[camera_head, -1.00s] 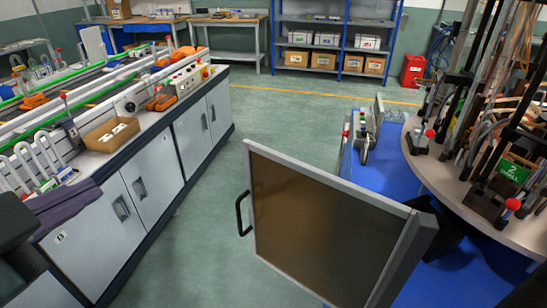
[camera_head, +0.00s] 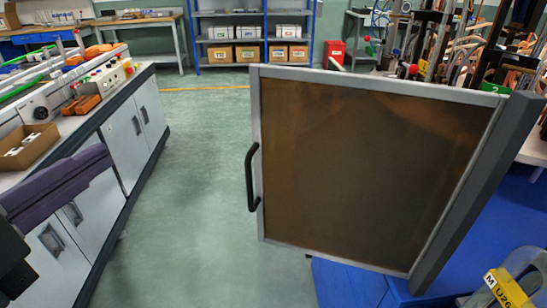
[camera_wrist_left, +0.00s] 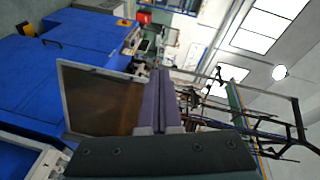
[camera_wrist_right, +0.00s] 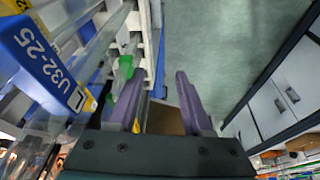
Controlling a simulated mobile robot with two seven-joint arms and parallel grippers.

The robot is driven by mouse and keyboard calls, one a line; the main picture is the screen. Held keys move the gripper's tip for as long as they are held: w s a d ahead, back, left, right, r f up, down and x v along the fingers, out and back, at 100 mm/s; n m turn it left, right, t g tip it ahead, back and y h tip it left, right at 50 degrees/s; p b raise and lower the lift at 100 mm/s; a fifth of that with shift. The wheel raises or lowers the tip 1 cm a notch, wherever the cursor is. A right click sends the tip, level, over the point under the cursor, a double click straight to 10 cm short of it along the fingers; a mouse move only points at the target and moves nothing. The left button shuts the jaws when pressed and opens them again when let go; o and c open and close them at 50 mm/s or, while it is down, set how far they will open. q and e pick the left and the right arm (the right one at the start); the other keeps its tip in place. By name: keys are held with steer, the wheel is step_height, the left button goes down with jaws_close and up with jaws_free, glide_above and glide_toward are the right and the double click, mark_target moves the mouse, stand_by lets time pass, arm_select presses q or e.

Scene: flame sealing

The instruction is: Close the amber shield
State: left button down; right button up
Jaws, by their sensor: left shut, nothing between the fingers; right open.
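The amber shield (camera_head: 370,170) is a brown see-through panel in a pale frame. It stands upright and swung out into the aisle, with a grey post along its right edge. Its black handle (camera_head: 251,178) is on the left edge. My left gripper (camera_head: 98,160) is at the left, shut and empty, well apart from the handle. The left wrist view shows the shield (camera_wrist_left: 95,100) beside the closed purple fingers (camera_wrist_left: 158,78). My right gripper (camera_wrist_right: 157,80) shows only in its wrist view, open, with nothing held. A brown patch behind its fingers is unclear.
A long bench of grey cabinets (camera_head: 130,135) with a cardboard box (camera_head: 28,145) runs along the left. The green floor (camera_head: 200,190) between bench and shield is clear. A blue surface (camera_head: 500,240) lies at lower right. Shelves (camera_head: 255,35) stand at the back.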

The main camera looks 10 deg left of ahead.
arm_select(q)
steer(key=s+d+f+m+h+b, duration=0.1)
steer(key=d+f+m+h+b, duration=0.15)
steer(key=f+b, duration=0.3)
steer(key=s+d+f+m+h+b, duration=0.1)
steer(key=d+f+m+h+b, duration=0.1)
steer(key=f+m+h+b, duration=0.25)
steer(key=y+p, duration=0.1)
steer(key=p, duration=0.2)
glide_toward(247, 179)
steer(key=x, duration=0.6)
steer(key=shift+w+d, duration=0.2)
steer(key=shift+w, duration=0.2)
